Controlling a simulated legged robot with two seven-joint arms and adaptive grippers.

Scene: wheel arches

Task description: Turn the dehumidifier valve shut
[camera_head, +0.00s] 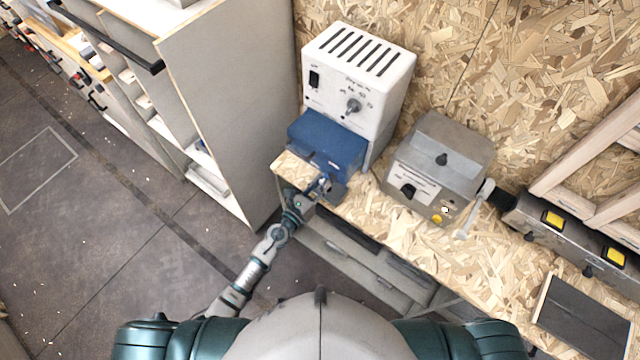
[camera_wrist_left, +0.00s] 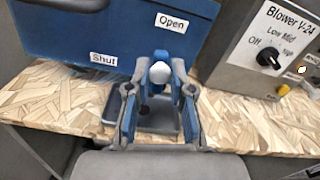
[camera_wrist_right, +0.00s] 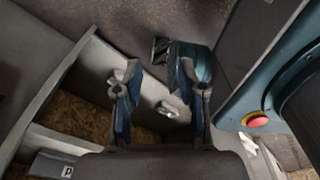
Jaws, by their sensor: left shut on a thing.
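The dehumidifier is a white box (camera_head: 365,70) with a blue tank (camera_head: 325,140) at its front, on the wooden bench. In the left wrist view the tank (camera_wrist_left: 70,35) carries an "Open" label (camera_wrist_left: 171,22) above right and a "Shut" label (camera_wrist_left: 103,59) at left. The valve (camera_wrist_left: 159,72), blue with a pale rounded end, stands between my left gripper's fingers (camera_wrist_left: 160,95), nearer "Open" sideways. The left gripper (camera_head: 318,186) is shut on it; the exact contact is partly hidden. My right gripper (camera_wrist_right: 159,75) is open and empty; it is not visible in the head view.
A grey blower control box (camera_head: 440,165) stands right of the dehumidifier, with a pale lever (camera_head: 476,208) beside it. Further right are a grey panel with yellow switches (camera_head: 553,220) and a dark flat plate (camera_head: 585,320). A tall grey cabinet (camera_head: 225,100) stands at left. Drawers lie below the bench.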

